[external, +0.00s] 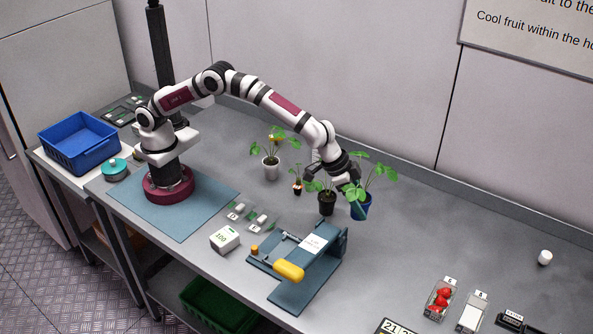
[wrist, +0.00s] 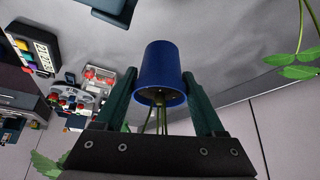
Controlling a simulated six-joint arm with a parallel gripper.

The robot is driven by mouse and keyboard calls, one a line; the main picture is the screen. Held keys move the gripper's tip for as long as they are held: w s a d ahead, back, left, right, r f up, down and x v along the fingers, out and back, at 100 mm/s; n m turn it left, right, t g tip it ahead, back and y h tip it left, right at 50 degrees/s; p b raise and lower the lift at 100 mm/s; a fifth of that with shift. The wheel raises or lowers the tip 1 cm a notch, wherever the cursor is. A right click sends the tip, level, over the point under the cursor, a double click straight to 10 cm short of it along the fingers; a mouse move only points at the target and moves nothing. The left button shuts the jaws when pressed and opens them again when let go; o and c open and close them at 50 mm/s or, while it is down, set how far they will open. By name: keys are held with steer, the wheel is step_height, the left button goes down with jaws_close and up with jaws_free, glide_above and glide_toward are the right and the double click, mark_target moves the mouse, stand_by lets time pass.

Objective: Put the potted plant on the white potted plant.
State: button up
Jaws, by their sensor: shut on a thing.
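A potted plant in a blue pot (external: 361,211) is at the right end of my arm, with its green leaves (external: 372,172) spreading above. My gripper (external: 351,188) is shut on it. In the wrist view the blue pot (wrist: 161,72) sits between the two dark green fingers of my gripper (wrist: 160,82), stems running toward the palm. The pot looks slightly tilted in the external view; whether it touches the table I cannot tell. The white potted plant (external: 271,170) stands upright on the table, to the left of my gripper.
A black potted plant (external: 327,207) stands just left of the blue pot, and a small potted plant (external: 297,188) stands between it and the white one. A blue-grey stand (external: 290,290) with a yellow item is in front.

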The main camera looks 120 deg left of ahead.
steer(key=s+r+n+g+y, duration=0.25)
steer(key=s+n, duration=0.55)
steer(key=s, duration=0.9)
steer(key=s+r+n+g+y, duration=0.1)
steer(key=s+r+n+g, duration=0.5)
steer(key=s, duration=1.1)
steer(key=s+a+f, duration=0.1)
steer(key=a+f, duration=0.2)
steer(key=s+a+f+n+t, duration=0.1)
steer(key=a+f, duration=0.2)
steer(key=a, duration=0.1)
steer(key=s+a+f+n, duration=0.1)
steer(key=a+f, duration=0.2)
steer(key=shift+s+a+t, duration=0.25)
steer(key=shift+s+a, duration=0.05)
steer(key=shift+s, duration=0.05)
glide_above(270, 160)
step_height(270, 160, down, 4)
steer(key=shift+w+d, duration=0.1)
steer(key=shift+f, duration=0.15)
steer(key=o, duration=1.4)
